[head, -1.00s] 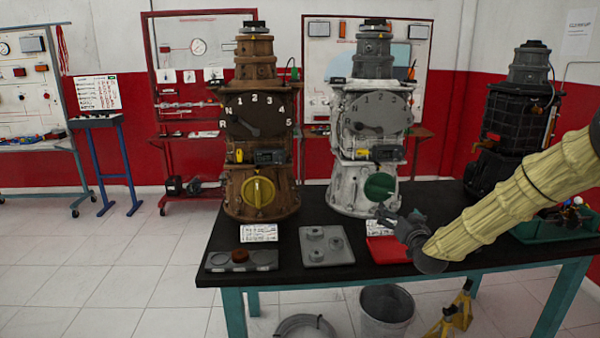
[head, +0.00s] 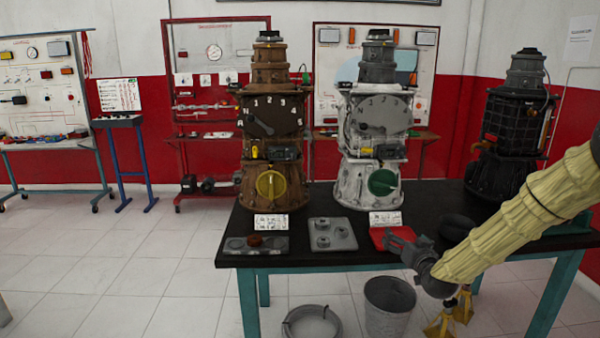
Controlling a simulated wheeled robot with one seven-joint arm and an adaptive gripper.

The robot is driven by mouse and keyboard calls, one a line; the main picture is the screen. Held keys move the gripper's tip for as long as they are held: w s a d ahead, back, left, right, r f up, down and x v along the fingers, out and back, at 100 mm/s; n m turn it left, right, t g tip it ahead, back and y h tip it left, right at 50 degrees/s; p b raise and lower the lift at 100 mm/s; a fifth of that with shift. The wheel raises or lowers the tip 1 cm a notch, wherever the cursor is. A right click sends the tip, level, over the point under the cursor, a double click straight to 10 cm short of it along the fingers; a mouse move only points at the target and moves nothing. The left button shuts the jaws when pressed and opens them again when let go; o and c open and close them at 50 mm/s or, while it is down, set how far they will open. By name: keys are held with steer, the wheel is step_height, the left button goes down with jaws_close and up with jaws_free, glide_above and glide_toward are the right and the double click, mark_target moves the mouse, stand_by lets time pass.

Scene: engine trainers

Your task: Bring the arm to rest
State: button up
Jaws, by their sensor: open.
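My gripper (head: 393,240) is at the end of my yellow-sleeved arm, which reaches in from the right edge of the head view. It is small and dark here, in front of the red tray (head: 378,236) at the table's front edge, and hides part of that tray. Nothing shows held in it. Whether it touches the tray cannot be told. My arm also hides part of the right side of the table.
The black table (head: 290,225) bears a brown engine trainer (head: 270,130), a white one (head: 375,130) and a black one (head: 515,130). A grey tray (head: 255,246) and grey plate (head: 332,235) lie in front. A bucket (head: 389,310) and coiled hose (head: 311,325) are on the floor.

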steer(key=s+a+f+n+g+p, duration=0.15)
steer(key=s+a+f+g, duration=0.25)
steer(key=s+f, duration=0.8)
steer(key=s+a+f+g+p, duration=0.3)
steer(key=s+a+f+g, duration=0.15)
steer(key=s+f, duration=0.7)
steer(key=s+f+g+p, duration=0.2)
steer(key=s+f+g, duration=0.1)
steer(key=s, duration=1.5)
steer(key=s+a+f+g+h+p, duration=0.1)
steer(key=s+g, duration=0.4)
steer(key=s, duration=1.4)
steer(key=shift+a+f+p, duration=0.15)
steer(key=shift+f+p, duration=0.55)
steer(key=shift+f, duration=0.25)
